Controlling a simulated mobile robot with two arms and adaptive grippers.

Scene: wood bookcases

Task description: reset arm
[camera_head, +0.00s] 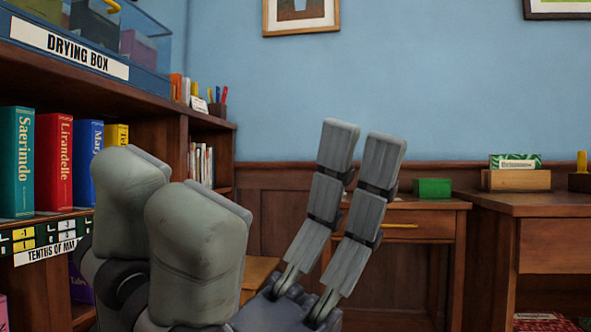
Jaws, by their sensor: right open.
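My right gripper (363,135) stands in the middle of the view with its two grey fingers pointing up. The fingers are apart and nothing is between them, so it is open and empty. Two large grey blunt parts of mine (195,245) fill the lower left, close to the camera. They look like the fingers of my left gripper, but whether they are open or shut cannot be told.
A wooden bookcase (150,150) on the left holds coloured books and a blue drying box (70,62). A wooden desk (535,204) with small boxes stands at right. A small table (425,204) with a green box (432,188) stands behind my right gripper. Pictures hang on the blue wall.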

